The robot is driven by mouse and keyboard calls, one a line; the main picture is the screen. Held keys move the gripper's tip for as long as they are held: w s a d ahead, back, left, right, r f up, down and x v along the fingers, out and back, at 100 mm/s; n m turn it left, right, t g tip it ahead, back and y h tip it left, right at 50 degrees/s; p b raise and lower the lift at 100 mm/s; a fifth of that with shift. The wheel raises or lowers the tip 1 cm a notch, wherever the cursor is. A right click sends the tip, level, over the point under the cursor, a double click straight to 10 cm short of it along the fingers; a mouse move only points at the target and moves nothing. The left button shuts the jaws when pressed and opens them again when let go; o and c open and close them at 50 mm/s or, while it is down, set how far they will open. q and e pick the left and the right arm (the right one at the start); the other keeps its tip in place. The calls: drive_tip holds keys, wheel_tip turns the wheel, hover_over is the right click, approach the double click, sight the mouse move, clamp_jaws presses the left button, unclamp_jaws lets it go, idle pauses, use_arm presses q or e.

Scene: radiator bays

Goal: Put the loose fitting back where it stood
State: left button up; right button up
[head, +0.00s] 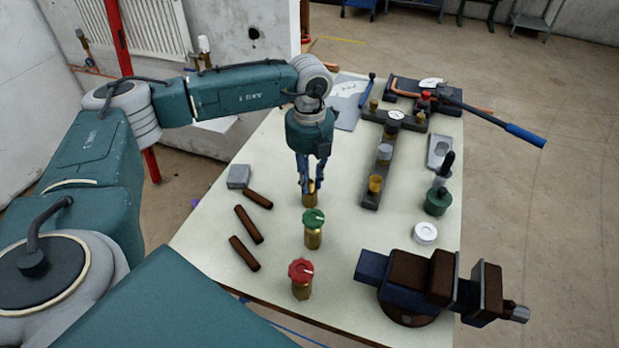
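A brass fitting (310,198) stands upright on the pale table, with no coloured cap visible on it. My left gripper (309,184) points straight down over it, its blue fingers at the fitting's upper part. Whether the fingers grip it or only straddle it cannot be told, and they partly hide its top. In line with it, nearer me, stand a brass fitting with a green cap (313,217) and a brass fitting with a red cap (300,270), both upright. My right gripper is not in view.
Brown cylinders (249,224) and a grey block (239,176) lie left of the row. A dark bar with fittings (371,199), a green pot (437,202), a white roll (425,232) and a vise (407,277) stand right. A blue-handled tool (524,134) overhangs the far right edge.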

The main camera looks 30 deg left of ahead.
use_arm(q)
drive_tip(key=o, duration=0.4)
